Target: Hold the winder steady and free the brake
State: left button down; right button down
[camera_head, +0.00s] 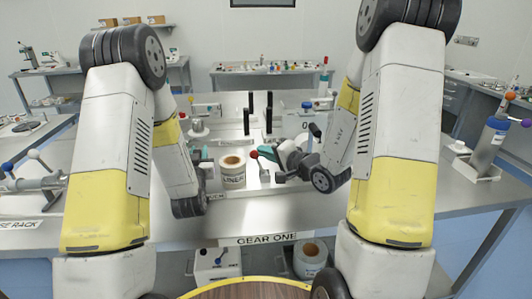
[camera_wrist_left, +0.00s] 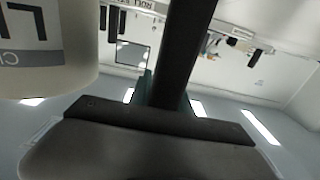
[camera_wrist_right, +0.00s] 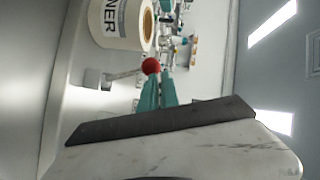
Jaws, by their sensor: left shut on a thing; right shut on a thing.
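A white roll labelled LINER (camera_head: 232,174) sits in the middle of the bench, between my grippers. It also shows in the left wrist view (camera_wrist_left: 45,50) and the right wrist view (camera_wrist_right: 122,22). My left gripper (camera_head: 197,156) is left of the roll, mostly hidden by its own wrist. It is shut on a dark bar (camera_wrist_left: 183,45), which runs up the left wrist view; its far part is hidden. My right gripper (camera_head: 267,154) is right of the roll, its teal fingers shut at a lever with a red ball knob (camera_head: 254,154). The knob (camera_wrist_right: 151,66) stands at the fingertips in the right wrist view.
Dark upright posts (camera_head: 270,105) stand behind the roll. A bracket with a rod (camera_wrist_right: 100,79) is beside the right fingers. A rack with a white-knobbed lever (camera_head: 38,180) is at the left. The front bench edge carries a GEAR ONE label (camera_head: 267,239).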

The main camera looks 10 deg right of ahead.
pick_arm(q)
jog(key=shift+s+f, duration=0.2)
jog(key=shift+f, duration=0.4)
pick_arm(e)
jog(key=shift+a+r, duration=0.15)
jog(key=shift+a, duration=0.15)
notch_tip(320, 180, up, 10)
jog(key=shift+d, duration=0.25)
pick_arm(q)
jog(key=shift+r, duration=0.3)
jog(key=c, duration=1.1)
grip_release()
jog(key=shift+w+r, duration=0.1)
jog(key=shift+r, duration=0.05)
jog(key=shift+r, duration=0.1)
notch_tip(320, 180, up, 10)
jog(key=shift+f, duration=0.1)
